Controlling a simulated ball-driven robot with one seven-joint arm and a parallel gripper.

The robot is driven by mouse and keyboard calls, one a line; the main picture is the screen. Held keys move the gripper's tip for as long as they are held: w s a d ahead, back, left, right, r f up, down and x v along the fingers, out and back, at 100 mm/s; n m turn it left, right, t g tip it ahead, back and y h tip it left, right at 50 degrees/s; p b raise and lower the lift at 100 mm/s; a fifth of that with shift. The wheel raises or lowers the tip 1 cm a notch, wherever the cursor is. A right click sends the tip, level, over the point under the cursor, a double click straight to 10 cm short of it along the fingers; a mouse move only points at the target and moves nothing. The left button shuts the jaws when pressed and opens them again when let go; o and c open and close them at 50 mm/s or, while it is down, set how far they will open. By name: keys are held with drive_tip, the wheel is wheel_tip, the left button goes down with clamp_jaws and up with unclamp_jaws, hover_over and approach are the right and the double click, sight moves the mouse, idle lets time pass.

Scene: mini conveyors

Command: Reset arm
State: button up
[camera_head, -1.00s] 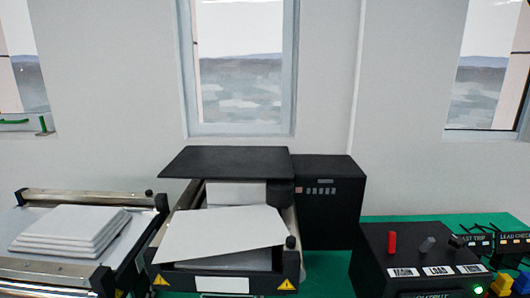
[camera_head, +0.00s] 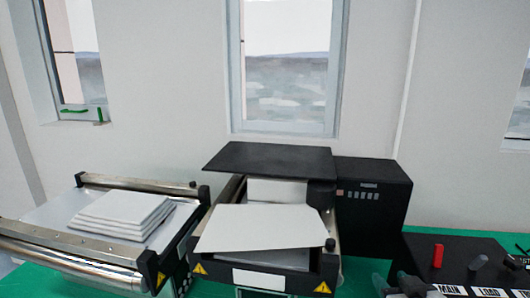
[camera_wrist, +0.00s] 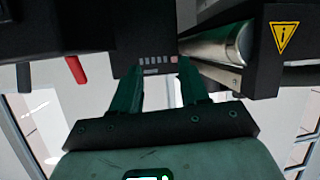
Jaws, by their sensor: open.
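My gripper (camera_wrist: 157,78) shows in the wrist view with its two dark green fingers spread apart. Nothing is between them. Past the fingertips is the black box with a row of small buttons (camera_wrist: 153,60). In the head view, a dark grey shape (camera_head: 405,285) at the bottom edge may be part of my arm; I cannot tell.
In the head view, a small conveyor (camera_head: 70,236) at left holds stacked white sheets (camera_head: 122,213). A middle conveyor carries a white sheet (camera_head: 262,228) beside the black box (camera_head: 373,190). A control box with a red lever (camera_head: 438,255) is at right, on a green table (camera_head: 362,275).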

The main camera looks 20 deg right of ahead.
drive_tip(key=s+a+f+n+g+y, duration=0.2)
drive_tip(key=s+a+f+g+y, duration=0.15)
drive_tip(key=s+a+f, duration=0.45)
drive_tip(key=s+a+f+n+g+y, duration=0.2)
drive_tip(key=s+a+f+g, duration=0.3)
drive_tip(key=f, duration=0.5)
drive_tip(key=s+f+g+b, duration=0.1)
drive_tip(key=s+f+b, duration=0.2)
drive_tip(key=f+b, duration=0.55)
drive_tip(key=s+d+f+g+b, duration=0.1)
drive_tip(key=s+f+b, duration=0.2)
drive_tip(key=f+b, duration=0.55)
drive_tip(key=s+f+g+b, duration=0.1)
drive_tip(key=s+f+b, duration=0.3)
drive_tip(key=f, duration=0.8)
wheel_tip(320, 180, up, 17)
drive_tip(key=p, duration=1.5)
drive_tip(key=shift+w, duration=0.4)
drive_tip(key=shift+f, duration=0.1)
